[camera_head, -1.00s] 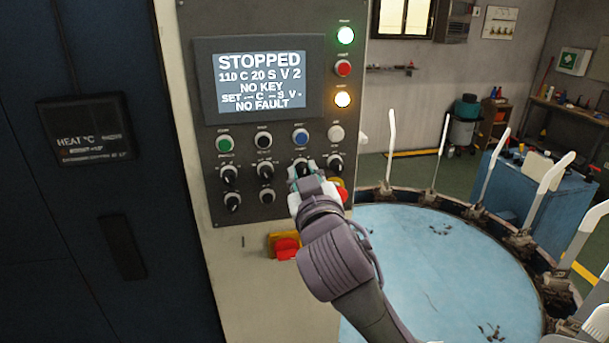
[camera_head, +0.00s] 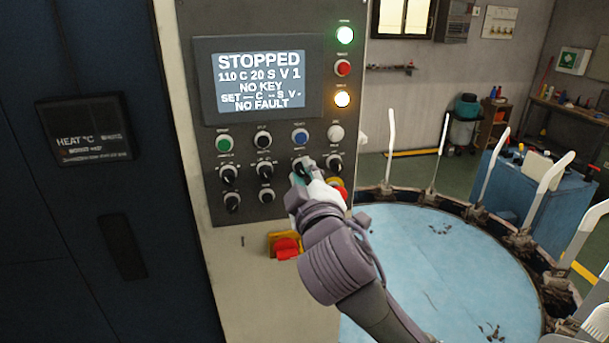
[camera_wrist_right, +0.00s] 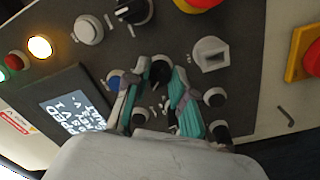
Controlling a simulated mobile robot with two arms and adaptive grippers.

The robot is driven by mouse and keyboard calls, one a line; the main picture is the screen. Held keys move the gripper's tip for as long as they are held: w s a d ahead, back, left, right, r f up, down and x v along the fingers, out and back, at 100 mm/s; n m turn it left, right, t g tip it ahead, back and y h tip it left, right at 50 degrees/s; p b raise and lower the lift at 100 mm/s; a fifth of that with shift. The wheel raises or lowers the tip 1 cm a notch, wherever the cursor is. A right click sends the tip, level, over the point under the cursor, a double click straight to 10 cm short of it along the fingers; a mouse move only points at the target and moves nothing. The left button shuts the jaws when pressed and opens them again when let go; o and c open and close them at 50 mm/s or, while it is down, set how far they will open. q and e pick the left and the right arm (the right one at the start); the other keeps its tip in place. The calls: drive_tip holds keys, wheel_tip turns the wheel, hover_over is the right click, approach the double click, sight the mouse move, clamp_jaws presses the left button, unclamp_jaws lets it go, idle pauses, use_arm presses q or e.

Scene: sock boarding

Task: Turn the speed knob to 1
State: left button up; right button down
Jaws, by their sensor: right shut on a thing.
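The control panel (camera_head: 212,200) stands upright in front of me. Its display (camera_head: 258,82) reads STOPPED, 110 C 20 S V 1, NO KEY, NO FAULT; the set line shows dashes. My right gripper (camera_head: 302,174) is at the row of black knobs under the coloured buttons. It is shut on a black knob (camera_wrist_right: 160,70), which shows between the teal finger pads in the right wrist view. In the head view the gripper mostly hides this knob. My left gripper is in neither view.
Other black knobs (camera_head: 265,171) sit close to the left of the gripper. A red emergency button (camera_head: 340,190) is just to its right, and a red-and-yellow switch (camera_head: 285,246) is below. A round blue table (camera_head: 440,260) with upright white boards lies at the right.

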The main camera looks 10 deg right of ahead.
sight(299, 114)
drive_tip(key=shift+n, duration=0.6)
drive_tip(key=c, duration=1)
unclamp_jaws()
drive_tip(key=shift+a, duration=0.1)
drive_tip(key=shift+o, duration=0.2)
wheel_tip(299, 114, up, 9)
drive_tip(key=shift+s+r, duration=0.1)
drive_tip(key=shift+r, duration=0.45)
